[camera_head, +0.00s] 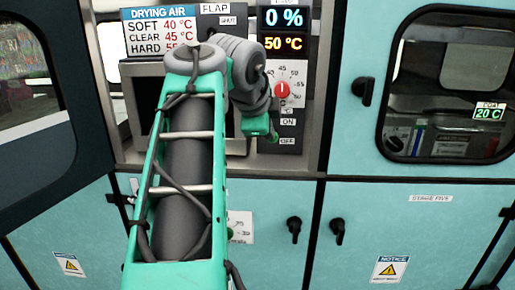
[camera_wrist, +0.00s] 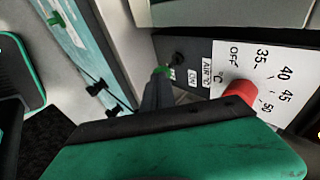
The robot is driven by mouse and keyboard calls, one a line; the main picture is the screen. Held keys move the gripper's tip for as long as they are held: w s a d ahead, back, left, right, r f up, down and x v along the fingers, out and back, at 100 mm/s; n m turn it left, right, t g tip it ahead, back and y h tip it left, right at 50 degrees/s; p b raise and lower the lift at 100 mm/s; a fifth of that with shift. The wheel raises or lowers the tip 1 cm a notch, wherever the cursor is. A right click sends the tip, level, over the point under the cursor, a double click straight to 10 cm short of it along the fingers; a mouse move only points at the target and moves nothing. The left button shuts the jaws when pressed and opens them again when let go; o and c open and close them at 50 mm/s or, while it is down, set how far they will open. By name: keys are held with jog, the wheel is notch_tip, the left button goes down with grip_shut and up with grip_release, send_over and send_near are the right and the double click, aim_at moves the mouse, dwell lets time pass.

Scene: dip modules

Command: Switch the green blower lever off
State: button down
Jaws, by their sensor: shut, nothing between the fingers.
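The green blower lever (camera_wrist: 162,71) shows in the wrist view as a small green tip below and left of a dark round pivot. It lies at the left, panel-down side, by the lower label. My gripper's dark fingers (camera_wrist: 155,96) are shut and empty, their tips right at the lever. I cannot tell whether they touch it. In the head view my gripper (camera_head: 271,134) is in front of the panel, left of the ON label (camera_head: 288,122) and OFF label (camera_head: 287,141), and hides the lever.
Just above is the temperature dial with a red knob (camera_head: 282,90), also close to my gripper in the wrist view (camera_wrist: 240,91). Displays above read 0 % and 50 °C (camera_head: 283,30). A dark recess lies behind my arm. An open door (camera_head: 50,110) stands at left.

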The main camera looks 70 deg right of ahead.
aim_at(271, 142)
jog(key=f+h+b, duration=0.1)
jog(key=b, duration=0.3)
jog(key=f+h+b, duration=0.1)
jog(key=f+b, duration=0.1)
jog(key=b, duration=0.2)
jog(key=f+h+b, duration=0.1)
jog(key=b, duration=0.2)
jog(key=shift+s+a+f+t+b, duration=0.15)
jog(key=shift+a+f+t+b, duration=0.15)
jog(key=shift+a+b, duration=0.1)
jog(key=f+h+b, duration=0.1)
jog(key=h+b, duration=0.1)
jog(key=b, duration=0.4)
jog(key=shift+f+m+b, duration=0.1)
jog(key=shift+m+b, duration=0.3)
jog(key=shift+d+r+p, duration=0.1)
jog(key=shift+r+p, duration=0.45)
jog(key=shift+r, duration=0.3)
jog(key=shift+r+p, duration=0.7)
jog(key=shift+f, duration=0.15)
